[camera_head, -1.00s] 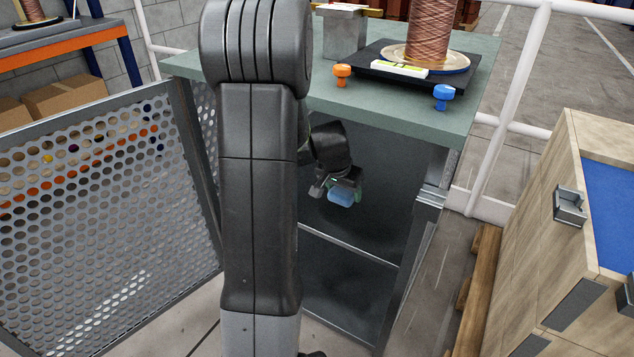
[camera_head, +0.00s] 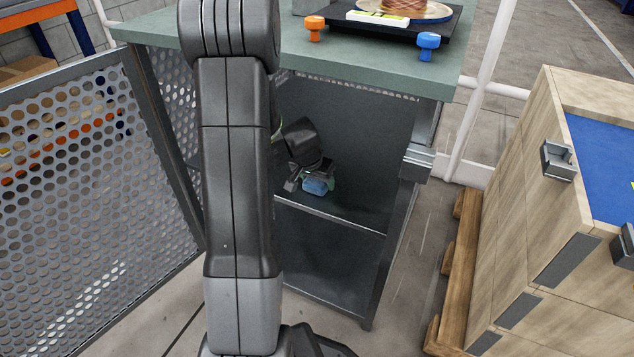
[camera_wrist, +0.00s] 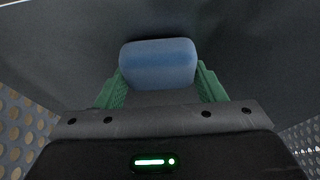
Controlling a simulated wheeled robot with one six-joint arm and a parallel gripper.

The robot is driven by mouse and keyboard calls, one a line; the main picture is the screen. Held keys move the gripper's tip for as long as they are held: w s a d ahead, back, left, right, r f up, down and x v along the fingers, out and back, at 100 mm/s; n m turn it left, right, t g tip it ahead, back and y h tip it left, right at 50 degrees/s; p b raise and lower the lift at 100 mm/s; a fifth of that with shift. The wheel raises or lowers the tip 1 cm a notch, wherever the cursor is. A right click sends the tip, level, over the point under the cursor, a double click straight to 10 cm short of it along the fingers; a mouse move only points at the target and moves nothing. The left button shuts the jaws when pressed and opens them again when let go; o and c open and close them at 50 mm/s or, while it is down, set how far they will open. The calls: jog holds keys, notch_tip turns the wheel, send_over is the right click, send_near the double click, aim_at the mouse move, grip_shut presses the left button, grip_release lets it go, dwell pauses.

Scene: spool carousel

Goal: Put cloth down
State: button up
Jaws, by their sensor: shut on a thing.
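The cloth (camera_head: 317,186) shows as a small blue rounded bundle. My gripper (camera_head: 314,184) is shut on it inside the open cabinet, close to the front edge of the inner shelf (camera_head: 345,212). In the wrist view the blue cloth (camera_wrist: 158,63) sits between my two green fingertips (camera_wrist: 160,85), with a dark grey surface beyond it. I cannot tell whether the cloth touches the shelf. My arm hides part of the left of the cabinet opening.
The perforated cabinet door (camera_head: 85,190) stands open at left. The green worktop (camera_head: 380,72) above carries a black plate (camera_head: 385,30) with orange (camera_head: 314,26) and blue (camera_head: 428,42) knobs. A wooden crate (camera_head: 520,210) stands at right. The shelf looks otherwise clear.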

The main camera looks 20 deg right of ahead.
jog(key=shift+r, duration=0.1)
jog(key=o, duration=1)
jog(key=shift+c, duration=0.2)
jog(key=shift+r, duration=0.1)
jog(key=p+v, duration=0.3)
jog(key=v, duration=0.9)
jog(key=shift+p, duration=0.35)
